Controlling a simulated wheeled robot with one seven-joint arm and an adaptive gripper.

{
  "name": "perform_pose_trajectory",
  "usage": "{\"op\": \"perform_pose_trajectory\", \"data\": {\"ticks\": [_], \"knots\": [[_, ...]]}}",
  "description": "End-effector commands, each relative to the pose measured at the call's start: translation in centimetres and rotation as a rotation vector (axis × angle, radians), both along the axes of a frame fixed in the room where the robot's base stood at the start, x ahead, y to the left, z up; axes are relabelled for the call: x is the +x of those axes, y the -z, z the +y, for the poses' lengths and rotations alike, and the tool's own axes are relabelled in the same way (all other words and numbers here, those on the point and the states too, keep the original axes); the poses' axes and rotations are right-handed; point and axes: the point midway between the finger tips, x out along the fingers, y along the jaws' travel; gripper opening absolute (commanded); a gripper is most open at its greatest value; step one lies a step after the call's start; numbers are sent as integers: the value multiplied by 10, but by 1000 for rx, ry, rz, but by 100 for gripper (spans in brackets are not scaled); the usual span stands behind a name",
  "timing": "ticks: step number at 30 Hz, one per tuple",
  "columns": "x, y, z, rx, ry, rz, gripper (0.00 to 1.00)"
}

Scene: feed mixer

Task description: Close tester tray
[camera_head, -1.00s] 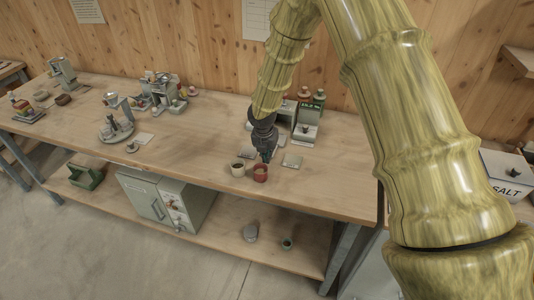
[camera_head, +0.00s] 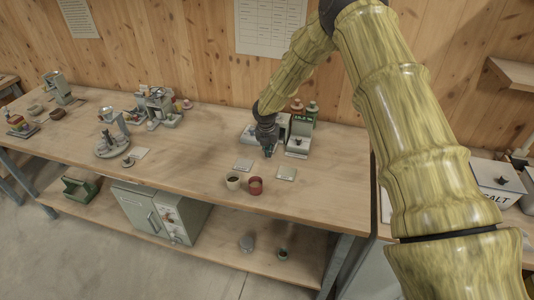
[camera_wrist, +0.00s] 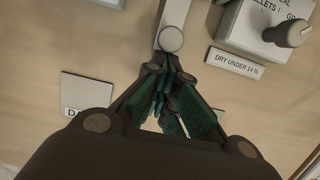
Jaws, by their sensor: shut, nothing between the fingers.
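The tester (camera_head: 299,141) is a small grey machine near the wall, partly hidden behind my arm in the head view. In the wrist view part of its body with a dial (camera_wrist: 287,32) shows at the top right. A narrow pale bar (camera_wrist: 174,12) with a round knob (camera_wrist: 171,39) on its end juts down from the top edge. It looks like the tester's tray, but I cannot be sure. My gripper (camera_wrist: 166,72) is shut and empty, its fingertips just below the knob. Whether they touch it I cannot tell. My gripper (camera_head: 268,151) also shows in the head view, low over the bench.
A pale cup (camera_head: 233,181) and a red cup (camera_head: 256,186) stand nearer the bench's front edge. A card lies left (camera_head: 243,165) and another right (camera_head: 286,173) of my gripper. A "DRY UNDER 14 %" label (camera_wrist: 235,63) is beside the tester.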

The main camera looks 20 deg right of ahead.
Motion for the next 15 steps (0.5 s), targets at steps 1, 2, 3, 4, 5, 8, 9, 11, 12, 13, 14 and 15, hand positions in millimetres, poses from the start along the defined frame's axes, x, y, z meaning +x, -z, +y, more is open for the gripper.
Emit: {"op": "perform_pose_trajectory", "data": {"ticks": [1, 2, 3, 4, 5, 8, 9, 11, 12, 13, 14, 15], "knots": [[3, -2, -2, -2, 1, -5, 0], [3, -2, -2, -2, 1, -5, 0], [3, -2, -2, -2, 1, -5, 0], [3, -2, -2, -2, 1, -6, 0], [3, -2, -2, -2, 0, -6, 0], [4, -3, -3, -2, 1, -7, 0], [4, -3, -3, -2, 1, -7, 0], [4, -4, -3, -2, 1, -9, 0], [4, -5, -3, -2, 1, -9, 0], [4, -6, -3, -2, 1, -9, 0], [4, -7, -3, -2, 1, -9, 0], [4, -9, -3, -2, 1, -9, 0]]}}
